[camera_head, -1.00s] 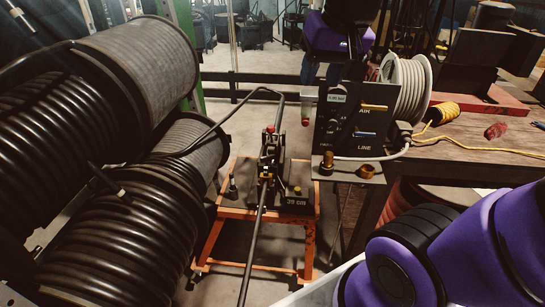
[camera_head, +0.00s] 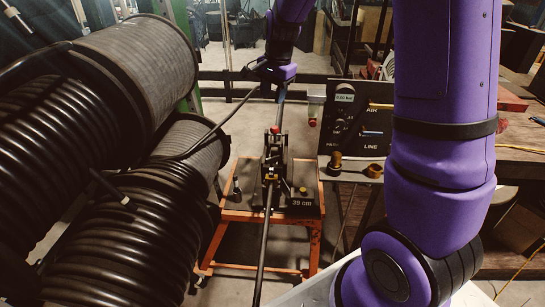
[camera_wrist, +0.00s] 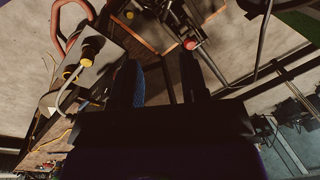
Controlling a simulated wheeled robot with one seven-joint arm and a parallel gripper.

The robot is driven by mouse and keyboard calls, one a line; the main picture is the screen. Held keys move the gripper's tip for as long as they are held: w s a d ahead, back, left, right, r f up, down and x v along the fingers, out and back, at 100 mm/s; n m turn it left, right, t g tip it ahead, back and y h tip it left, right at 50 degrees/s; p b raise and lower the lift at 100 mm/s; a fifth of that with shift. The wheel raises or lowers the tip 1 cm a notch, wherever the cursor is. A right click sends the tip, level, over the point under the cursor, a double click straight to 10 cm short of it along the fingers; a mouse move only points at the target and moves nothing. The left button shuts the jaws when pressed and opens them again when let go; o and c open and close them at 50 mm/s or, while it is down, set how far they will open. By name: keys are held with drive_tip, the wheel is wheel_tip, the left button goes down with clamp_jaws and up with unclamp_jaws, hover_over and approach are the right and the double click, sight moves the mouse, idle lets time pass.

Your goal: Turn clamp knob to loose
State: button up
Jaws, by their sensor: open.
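The crimper (camera_head: 272,165) stands on an orange-framed cart, with a black hose running through it toward the front. A small red knob (camera_head: 275,129) tops it; this may be the clamp knob, but no label shows. In the wrist view a red knob (camera_wrist: 190,44) lies just beyond the tip of the right finger, apparently not between the fingers. My gripper (camera_wrist: 160,72) is open, with nothing visible between its dark fingers. In the head view my purple wrist is above and behind the crimper, and its fingers are hard to make out.
Large black hose reels (camera_head: 120,200) fill the left side. A control panel (camera_head: 355,128) marked AIR and LINE stands right of the crimper, with brass fittings (camera_head: 374,170) on a shelf before it. A hose arches close to my gripper. My arm hides much of the workbench.

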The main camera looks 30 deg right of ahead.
drive_tip(key=w+d+f+m+g, duration=0.1)
drive_tip(key=w+f+m, duration=0.15)
drive_tip(key=f, duration=0.25)
drive_tip(key=w+d+f+m, duration=0.1)
drive_tip(key=w+d+f, duration=0.15)
drive_tip(key=f, duration=0.25)
drive_tip(key=m, duration=0.2)
hover_over(273, 157)
wheel_tip(273, 157, down, 9)
drive_tip(key=shift+m+g, duration=0.25)
drive_tip(key=shift+g, duration=0.15)
wheel_tip(273, 157, down, 11)
drive_tip(key=shift+f, duration=0.2)
drive_tip(key=shift+c, duration=0.4)
clamp_jaws()
